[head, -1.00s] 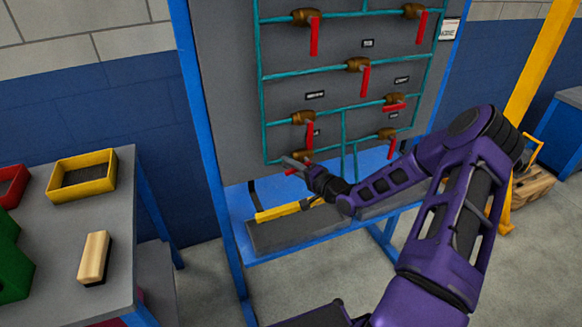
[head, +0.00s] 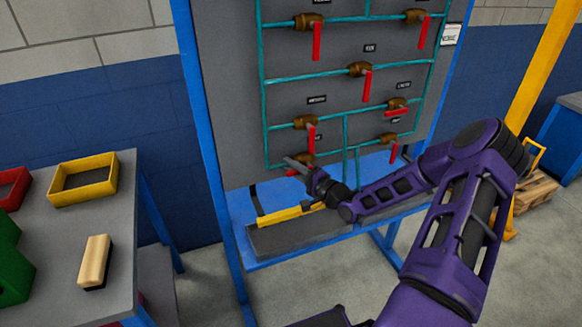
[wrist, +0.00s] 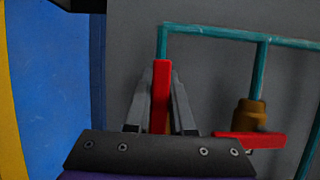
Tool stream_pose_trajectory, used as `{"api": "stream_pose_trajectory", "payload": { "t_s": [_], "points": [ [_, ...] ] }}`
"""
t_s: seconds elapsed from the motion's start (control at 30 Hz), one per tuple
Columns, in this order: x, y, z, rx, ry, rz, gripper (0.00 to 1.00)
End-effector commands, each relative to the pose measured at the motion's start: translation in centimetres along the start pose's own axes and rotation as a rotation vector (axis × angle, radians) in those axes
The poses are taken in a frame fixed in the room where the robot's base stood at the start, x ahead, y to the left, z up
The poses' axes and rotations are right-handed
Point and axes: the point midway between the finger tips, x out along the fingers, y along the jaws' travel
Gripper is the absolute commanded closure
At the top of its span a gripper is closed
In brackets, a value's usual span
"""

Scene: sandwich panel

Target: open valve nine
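A grey panel (head: 235,100) carries teal pipes and several brass valves with red handles. My gripper (head: 292,165) is at the bottom left valve (head: 305,158). In the wrist view this valve's red handle (wrist: 161,95) lies between the two fingers of my gripper (wrist: 162,85), which appear to be closed against its sides. The handle runs in line with its pipe. The valve body is mostly hidden behind the handle and gripper. The valve labels are too small to read, so I cannot tell which is nine.
The neighbouring valve (wrist: 249,113) has its handle (wrist: 262,140) across its pipe, close to my gripper's right side in the wrist view. A blue shelf with a yellow tool (head: 290,214) lies below the panel. A workbench (head: 130,200) stands at left.

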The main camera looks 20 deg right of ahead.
Motion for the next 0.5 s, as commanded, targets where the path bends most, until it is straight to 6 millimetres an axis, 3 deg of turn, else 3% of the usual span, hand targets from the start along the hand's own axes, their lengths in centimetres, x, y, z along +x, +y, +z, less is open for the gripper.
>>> {"api": "stream_pose_trajectory", "payload": {
  "t_s": [0.03,0.13,0.5],
  "points": [
    [0.01,-0.07,-0.03,0.0,0.001,-0.001,0.69],
    [0.02,-0.06,-0.02,-0.001,0.0,-0.001,0.51],
    [-0.39,-0.01,-0.05,-0.002,0.0,0.001,0.5]
  ]
}}
